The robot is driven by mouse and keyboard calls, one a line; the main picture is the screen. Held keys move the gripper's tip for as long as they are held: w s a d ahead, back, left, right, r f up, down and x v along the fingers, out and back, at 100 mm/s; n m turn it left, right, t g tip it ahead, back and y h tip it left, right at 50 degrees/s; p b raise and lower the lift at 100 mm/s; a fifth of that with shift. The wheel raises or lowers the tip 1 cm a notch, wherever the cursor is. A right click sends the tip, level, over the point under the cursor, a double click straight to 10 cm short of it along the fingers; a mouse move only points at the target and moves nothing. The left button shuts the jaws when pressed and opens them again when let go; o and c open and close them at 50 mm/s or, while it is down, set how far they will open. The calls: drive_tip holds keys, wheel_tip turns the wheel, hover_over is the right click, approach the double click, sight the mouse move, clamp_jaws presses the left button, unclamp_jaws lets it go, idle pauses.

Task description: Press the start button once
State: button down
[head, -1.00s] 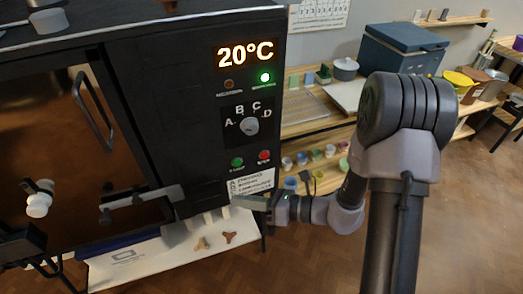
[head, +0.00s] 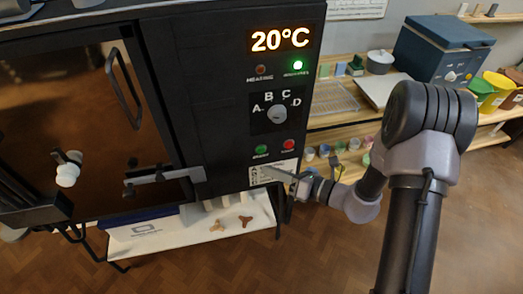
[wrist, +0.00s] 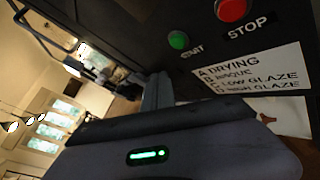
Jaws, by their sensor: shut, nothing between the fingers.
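The green start button (head: 261,149) is on the black kiln panel, below the A–D dial and left of the red stop button (head: 288,145). In the wrist view the start button (wrist: 178,40) is above my gripper, with the label "START" beside it, and the stop button (wrist: 232,8) is further right. My gripper (head: 268,170) is shut and empty, in front of the panel's lower part by the white programme label (head: 257,178). It is below the start button and appears apart from it. In the wrist view the shut fingers (wrist: 157,92) point toward the panel.
The display (head: 279,39) reads 20°C, and a green lamp (head: 298,65) is lit beside a dark heating lamp (head: 261,70). The dial (head: 277,114) sits above the buttons. The kiln door latch (head: 160,178) juts out at left. A shelf with small pots stands behind at right.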

drive_tip(key=shift+w+a, duration=0.3)
drive_tip(key=shift+w, duration=0.7)
drive_tip(key=shift+w+a, duration=0.3)
drive_tip(key=shift+w, duration=0.65)
idle(0.5)
drive_tip(key=shift+w+a, duration=0.1)
drive_tip(key=shift+w, duration=0.3)
drive_tip(key=shift+w+a, duration=0.1)
drive_tip(key=shift+w, duration=0.3)
idle(0.6)
drive_tip(key=shift+s, duration=0.1)
drive_tip(key=shift+s+d, duration=0.25)
drive_tip(key=shift+s, duration=0.5)
drive_tip(key=shift+s+d, duration=0.2)
drive_tip(key=shift+s, duration=0.6)
drive_tip(key=shift+s+d, duration=0.25)
drive_tip(key=shift+s, duration=0.55)
drive_tip(key=shift+s+d, duration=0.2)
drive_tip(key=shift+s, duration=0.6)
